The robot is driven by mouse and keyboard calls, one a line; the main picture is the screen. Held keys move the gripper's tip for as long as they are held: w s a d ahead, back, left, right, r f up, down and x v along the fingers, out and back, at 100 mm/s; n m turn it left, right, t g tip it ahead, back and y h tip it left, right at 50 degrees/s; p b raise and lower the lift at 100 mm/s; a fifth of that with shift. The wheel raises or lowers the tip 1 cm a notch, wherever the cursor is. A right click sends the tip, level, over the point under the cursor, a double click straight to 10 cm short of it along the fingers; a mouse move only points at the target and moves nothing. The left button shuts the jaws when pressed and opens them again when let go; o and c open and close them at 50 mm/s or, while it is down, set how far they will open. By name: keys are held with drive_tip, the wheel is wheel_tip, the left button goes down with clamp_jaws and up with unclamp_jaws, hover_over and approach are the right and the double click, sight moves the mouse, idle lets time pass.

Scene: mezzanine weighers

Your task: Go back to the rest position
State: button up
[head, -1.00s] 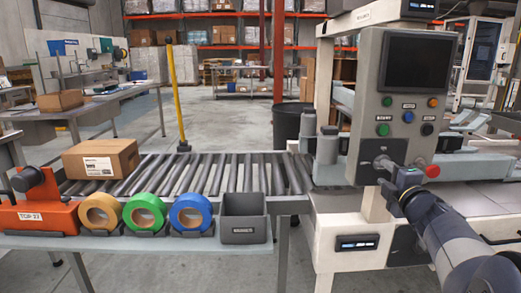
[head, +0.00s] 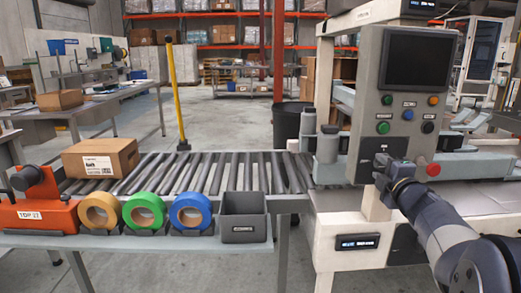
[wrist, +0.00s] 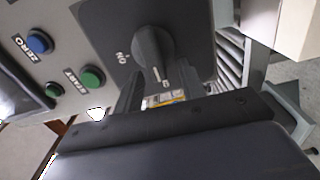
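My gripper (head: 381,170) is in front of the lower part of the weigher's control panel (head: 374,105), at the right in the head view. A dark rotary knob (wrist: 153,50) stands out from a black plate on the panel in the wrist view, with "ON" printed to its left. One dark finger shows left of the knob's lower end, and the plate's printed marking shows in the gap beside it. In the head view my gripper hides the knob.
Blue (head: 408,115), green (head: 383,128) and red (head: 433,170) buttons are close to my gripper. A roller conveyor (head: 225,175) carries a cardboard box (head: 100,158). Tape rolls (head: 190,212) and a grey bin (head: 243,217) line its front. Open floor lies behind.

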drive_tip(key=shift+s+d+r+m+p, duration=0.1)
drive_tip(key=shift+r+m+p, duration=0.1)
drive_tip(key=shift+m+p, duration=0.65)
drive_tip(key=shift+d+r+m+p, duration=0.1)
drive_tip(key=shift+r+m+p, duration=0.25)
drive_tip(key=shift+m, duration=0.8)
drive_tip(key=shift+s+r+m+p, duration=0.1)
drive_tip(key=shift+m+p, duration=0.65)
drive_tip(key=shift+m, duration=0.25)
drive_tip(key=shift+a, duration=0.1)
